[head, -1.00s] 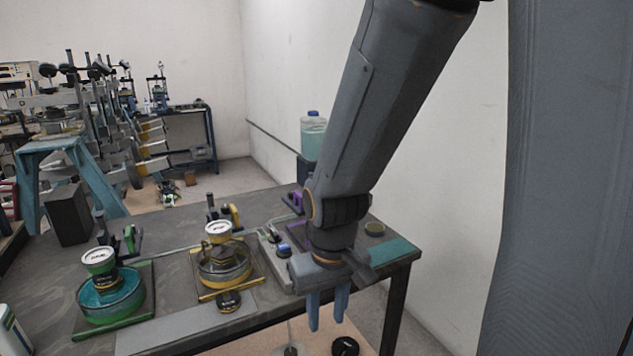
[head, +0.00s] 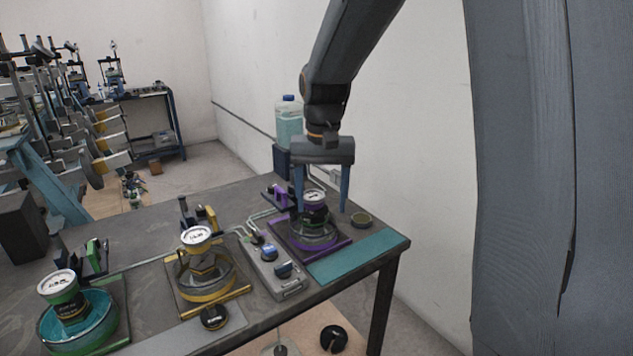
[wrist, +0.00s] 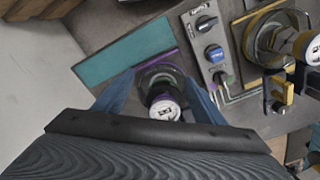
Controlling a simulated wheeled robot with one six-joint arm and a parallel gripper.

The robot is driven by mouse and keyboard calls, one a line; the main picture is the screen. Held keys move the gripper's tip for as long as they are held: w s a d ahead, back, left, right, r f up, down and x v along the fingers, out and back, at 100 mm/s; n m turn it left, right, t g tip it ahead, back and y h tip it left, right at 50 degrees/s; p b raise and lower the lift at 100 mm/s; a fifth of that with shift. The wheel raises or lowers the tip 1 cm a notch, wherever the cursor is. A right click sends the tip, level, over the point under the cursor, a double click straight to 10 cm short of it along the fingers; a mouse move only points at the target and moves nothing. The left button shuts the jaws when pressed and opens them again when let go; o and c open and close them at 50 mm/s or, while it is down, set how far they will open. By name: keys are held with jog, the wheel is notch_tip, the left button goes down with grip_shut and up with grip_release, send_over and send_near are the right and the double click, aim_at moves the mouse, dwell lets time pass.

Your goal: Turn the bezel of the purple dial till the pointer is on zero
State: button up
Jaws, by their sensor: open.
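The purple dial (head: 315,197) has a white round face and sits on top of a dark body with a ring base, on a purple-edged plate (head: 340,243) at the table's right end. It also shows in the wrist view (wrist: 165,108), between my fingers. My gripper (head: 322,208) is open, pointing down, with one blue finger on each side of the dial in the head view. In the wrist view my gripper (wrist: 160,98) has its fingers apart around the dial's sides. I cannot tell whether they touch it. The pointer is too small to read.
A yellow dial (head: 196,237) and a green dial (head: 57,284) stand to the left on the table. A grey box with knobs (head: 275,270) is close by the purple plate.

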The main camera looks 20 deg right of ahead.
aim_at(313, 194)
jog(key=shift+m, duration=0.9)
jog(key=w+r, duration=0.7)
jog(key=shift+w+d+p, duration=0.1)
jog(key=shift+w+p, duration=0.05)
jog(key=shift+p, duration=0.25)
jog(key=shift+w+f, duration=0.1)
notch_tip(313, 194, down, 7)
jog(key=shift+f+p, duration=0.2)
jog(key=shift+p, duration=0.95)
jog(key=shift+c, duration=0.4)
jog(key=c, duration=1)
jog(key=n+p, duration=0.1)
jog(key=n, duration=0.4)
